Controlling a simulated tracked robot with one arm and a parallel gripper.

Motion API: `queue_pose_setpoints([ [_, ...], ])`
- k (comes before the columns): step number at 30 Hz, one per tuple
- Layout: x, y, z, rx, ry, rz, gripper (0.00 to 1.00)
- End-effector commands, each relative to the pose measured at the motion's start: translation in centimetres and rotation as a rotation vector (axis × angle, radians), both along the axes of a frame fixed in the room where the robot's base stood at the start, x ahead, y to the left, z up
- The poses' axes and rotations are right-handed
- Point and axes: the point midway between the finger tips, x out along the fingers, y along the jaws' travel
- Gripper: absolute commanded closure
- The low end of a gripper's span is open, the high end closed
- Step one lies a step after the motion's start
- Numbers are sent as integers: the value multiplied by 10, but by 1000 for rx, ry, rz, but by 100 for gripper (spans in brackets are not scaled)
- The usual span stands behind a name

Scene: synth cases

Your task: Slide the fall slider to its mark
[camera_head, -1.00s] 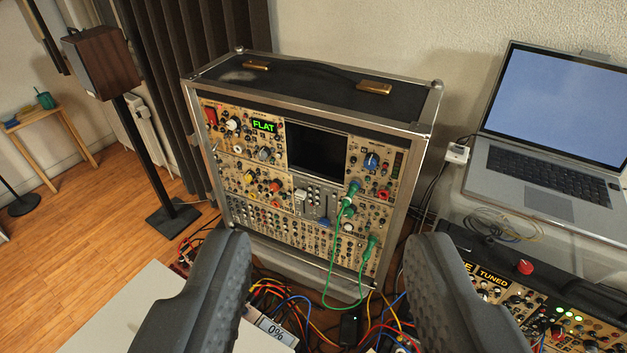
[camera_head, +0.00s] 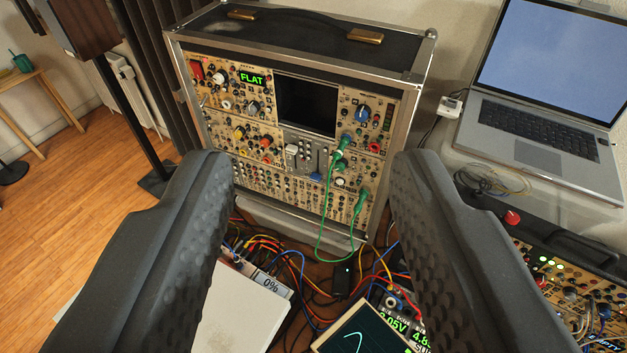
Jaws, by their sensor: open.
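Green cables (camera_head: 320,225) hang from jacks right of the sliders. A laptop (camera_head: 545,95) stands at the right above another synth case. A white box (camera_head: 235,310), loose cables and a small scope screen (camera_head: 365,330) lie below. A speaker stand (camera_head: 130,120) is at the left.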

Motion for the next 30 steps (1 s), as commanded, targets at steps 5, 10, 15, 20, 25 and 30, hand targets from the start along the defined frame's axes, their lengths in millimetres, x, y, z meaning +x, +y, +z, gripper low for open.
queue_pose_setpoints([
  [5, 1, 0, 0, 0, 0, 1, 58],
  [10, 29, 16, -15, 23, -17, 43, 58],
  [15, 95, 51, -53, 92, -73, 112, 58],
  [20, 153, 78, -102, 165, -128, 122, 58],
  [25, 202, 92, -162, 215, -178, 67, 58],
  [30, 236, 96, -236, 218, -202, -37, 58],
])
